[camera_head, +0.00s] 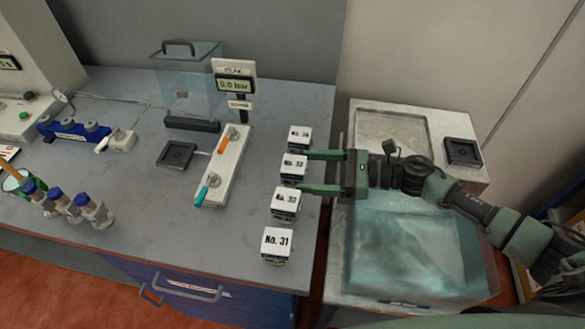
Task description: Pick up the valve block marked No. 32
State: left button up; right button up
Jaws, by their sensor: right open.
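The valve block marked No. 32 (293,164) is a small dark block with a white labelled top. It stands second from the back in a row near the right edge of the grey bench. My right gripper (306,171) comes in from the right and is open. Its two green fingers point left, with the tips at the right side of No. 32, one toward its back and one toward its front. I cannot tell whether they touch it. The front finger also lies close to the block in front (286,201). My left gripper is out of view.
A block marked No. 31 (276,244) stands at the row's front, another block (299,138) at its back. Left of the row is a pale fixture (222,168) with orange and teal handles. A water-filled tank (418,250) stands right of the bench, under my right arm.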

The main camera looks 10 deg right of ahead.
aim_at(293, 168)
jog(key=x, duration=0.1)
jog(key=p+x, duration=0.2)
jog(key=x, duration=0.1)
jog(key=shift+w+d+r, duration=0.1)
jog(key=shift+w+r, duration=0.1)
jog(key=shift+r, duration=0.05)
jog(key=shift+w+a+f, duration=0.1)
jog(key=shift+a+f, duration=0.1)
jog(key=shift+a, duration=0.15)
jog(key=shift+d, duration=0.1)
jog(key=shift+c, duration=0.4)
jog(key=c, duration=0.5)
grip_shut()
jog(key=shift+r, duration=0.1)
